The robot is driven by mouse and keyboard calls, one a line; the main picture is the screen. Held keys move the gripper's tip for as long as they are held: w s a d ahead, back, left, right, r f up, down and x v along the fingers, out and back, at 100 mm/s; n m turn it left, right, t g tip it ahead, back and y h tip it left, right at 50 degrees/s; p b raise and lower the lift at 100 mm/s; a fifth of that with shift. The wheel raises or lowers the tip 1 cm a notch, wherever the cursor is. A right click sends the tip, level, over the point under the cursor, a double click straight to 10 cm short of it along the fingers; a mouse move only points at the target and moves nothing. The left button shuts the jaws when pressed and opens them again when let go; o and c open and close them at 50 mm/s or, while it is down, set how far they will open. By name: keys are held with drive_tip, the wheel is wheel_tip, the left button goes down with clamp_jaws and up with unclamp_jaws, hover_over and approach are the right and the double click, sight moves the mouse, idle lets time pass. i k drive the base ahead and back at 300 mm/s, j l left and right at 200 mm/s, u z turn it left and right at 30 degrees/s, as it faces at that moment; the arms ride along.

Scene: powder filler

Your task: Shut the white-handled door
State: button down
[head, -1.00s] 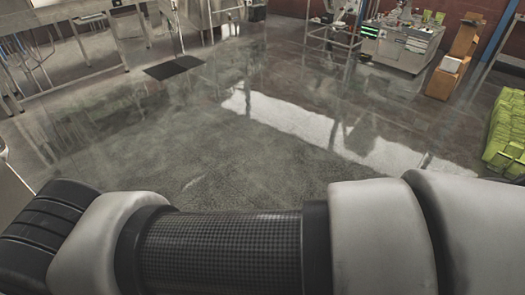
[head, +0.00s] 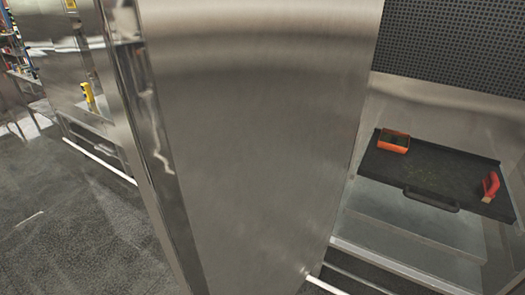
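A tall brushed-steel panel (head: 255,130) stands upright across the middle of the head view. I cannot tell whether it is a door or a side wall. A thin white bar (head: 323,285) shows at its lower right, cut off by the picture's bottom edge. Another white bar (head: 100,161) runs low along the steel unit at the left. I cannot tell which of these, if either, is the handle of the white-handled door. My gripper is not in view.
Right of the panel, an open bay holds a black tray (head: 430,172) with an orange box (head: 393,141) and a red brush (head: 490,186). A yellow object (head: 88,93) is on the left steel unit (head: 60,60). Grey floor (head: 70,230) is clear at lower left.

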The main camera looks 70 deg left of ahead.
sight(237, 122)
drive_tip(key=k+j+u, duration=0.1)
drive_tip(key=j, duration=0.2)
drive_tip(key=k+j+u, duration=0.1)
drive_tip(key=k+j, duration=0.15)
drive_tip(key=k+j+u, duration=0.15)
drive_tip(key=j, duration=0.25)
drive_tip(key=k+j+u, duration=0.1)
drive_tip(key=j, duration=0.25)
drive_tip(key=k+j+u, duration=0.1)
drive_tip(key=j, duration=0.25)
drive_tip(key=k+j+u, duration=0.1)
drive_tip(key=j, duration=0.5)
drive_tip(key=k, duration=0.5)
drive_tip(key=j+z, duration=0.05)
